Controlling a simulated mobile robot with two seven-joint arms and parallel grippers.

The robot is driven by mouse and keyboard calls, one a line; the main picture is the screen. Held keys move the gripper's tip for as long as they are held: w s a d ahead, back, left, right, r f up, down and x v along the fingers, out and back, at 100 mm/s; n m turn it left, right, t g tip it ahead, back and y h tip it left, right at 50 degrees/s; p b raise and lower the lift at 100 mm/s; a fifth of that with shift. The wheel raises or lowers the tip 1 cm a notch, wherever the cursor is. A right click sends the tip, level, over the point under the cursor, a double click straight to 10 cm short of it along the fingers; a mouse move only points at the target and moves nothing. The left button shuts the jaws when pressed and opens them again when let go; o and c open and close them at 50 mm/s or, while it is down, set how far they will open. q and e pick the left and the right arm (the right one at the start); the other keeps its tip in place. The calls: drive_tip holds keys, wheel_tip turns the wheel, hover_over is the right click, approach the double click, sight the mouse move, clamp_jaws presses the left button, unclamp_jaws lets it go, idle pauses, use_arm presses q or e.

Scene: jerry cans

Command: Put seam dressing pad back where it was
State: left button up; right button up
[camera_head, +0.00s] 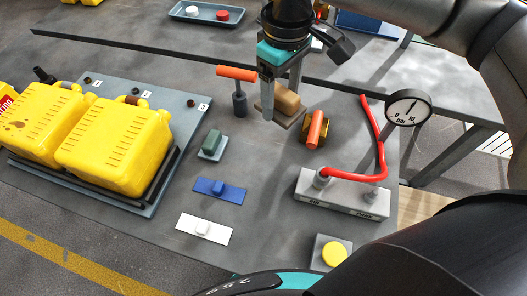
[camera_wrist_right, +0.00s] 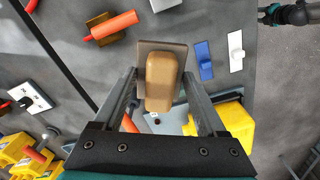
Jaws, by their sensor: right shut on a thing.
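The tan pad on a grey-brown plate, the likely seam dressing pad (camera_head: 287,98), is between the fingers of my right gripper (camera_head: 281,101). It also shows in the right wrist view (camera_wrist_right: 163,80), with a finger on each side. My right gripper is shut on it and points down over the back middle of the table. I cannot tell whether the plate touches the table. A dark and teal piece at the upper right of the wrist view looks like my left gripper (camera_wrist_right: 288,14), too small to read.
Yellow cans (camera_head: 115,145) are left; the gauge (camera_head: 407,108) with red hose is right.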

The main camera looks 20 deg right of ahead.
drive_tip(key=n, duration=0.2)
drive_tip(key=w+a+n+p, duration=0.1)
drive_tip(key=n, duration=0.2)
drive_tip(key=shift+w+a+r+n, duration=0.1)
drive_tip(key=shift+w+a+n, duration=0.1)
drive_tip(key=shift+w+n, duration=0.2)
drive_tip(key=n, duration=0.1)
drive_tip(key=n+p, duration=0.1)
drive_tip(key=n, duration=0.1)
drive_tip(key=w+n+p, duration=0.1)
drive_tip(key=n, duration=0.1)
drive_tip(key=shift+a, duration=0.35)
drive_tip(key=n+p, duration=0.1)
drive_tip(key=n, duration=1.1)
hover_over(261, 158)
wheel_tip(261, 158, down, 18)
drive_tip(key=shift+w+f, duration=0.1)
drive_tip(key=shift+f+b, duration=0.7)
drive_tip(key=shift+f, duration=1.35)
drive_tip(key=shift+f, duration=0.1)
drive_tip(key=o, duration=1.1)
